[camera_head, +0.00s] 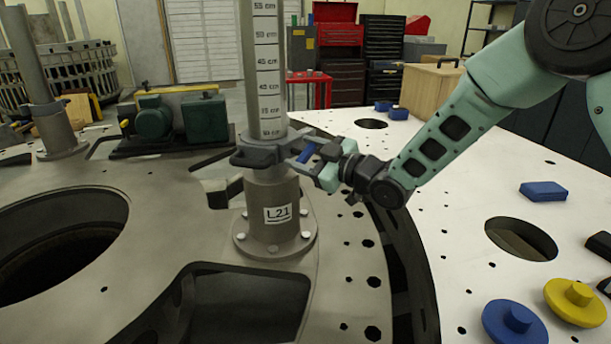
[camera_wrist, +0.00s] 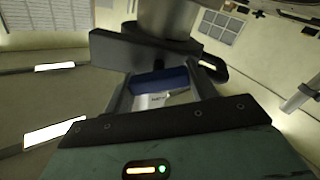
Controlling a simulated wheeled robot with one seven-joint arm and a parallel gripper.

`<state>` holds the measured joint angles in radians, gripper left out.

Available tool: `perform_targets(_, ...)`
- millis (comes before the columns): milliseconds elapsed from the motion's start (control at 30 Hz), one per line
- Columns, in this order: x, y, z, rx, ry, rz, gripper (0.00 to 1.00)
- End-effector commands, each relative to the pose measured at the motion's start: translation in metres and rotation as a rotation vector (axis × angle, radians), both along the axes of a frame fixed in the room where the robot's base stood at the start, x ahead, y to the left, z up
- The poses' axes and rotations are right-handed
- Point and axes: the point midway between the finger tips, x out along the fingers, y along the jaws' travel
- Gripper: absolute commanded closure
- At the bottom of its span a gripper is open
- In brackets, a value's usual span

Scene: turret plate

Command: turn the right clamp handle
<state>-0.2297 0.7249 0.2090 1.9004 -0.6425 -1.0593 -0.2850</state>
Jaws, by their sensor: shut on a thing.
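A grey post with a cm scale (camera_head: 265,70) stands in a flanged base (camera_head: 273,215) labelled L21. A dark clamp (camera_head: 262,155) wraps around the post just above the base. The clamp's blue handle (camera_head: 307,152) is on its right side. My gripper (camera_head: 318,160) reaches in from the right and is shut on the blue handle. In the wrist view the blue handle (camera_wrist: 160,80) lies between my two fingers, with the dark clamp body (camera_wrist: 145,50) and the post (camera_wrist: 168,18) beyond it. The far side of the clamp is hidden.
A green motor unit (camera_head: 155,118) sits on the plate behind left. A large round hole (camera_head: 50,245) and a recess (camera_head: 245,300) open in the plate. On the white table right are a blue block (camera_head: 543,191) and blue and yellow knobs (camera_head: 575,300).

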Motion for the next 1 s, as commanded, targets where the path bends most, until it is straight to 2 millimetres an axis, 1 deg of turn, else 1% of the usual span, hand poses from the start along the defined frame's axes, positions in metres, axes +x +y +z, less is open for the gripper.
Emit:
perform_targets(33,-0.0006,0.0004,-0.0096,-0.025,-0.041,0.001,0.66)
perform_targets(700,-0.0026,0.0015,-0.0111,-0.398,-0.554,-0.001,0.66)
perform_targets(1000,-0.0029,0.0020,-0.0097,-0.541,-0.748,0.000,0.66)
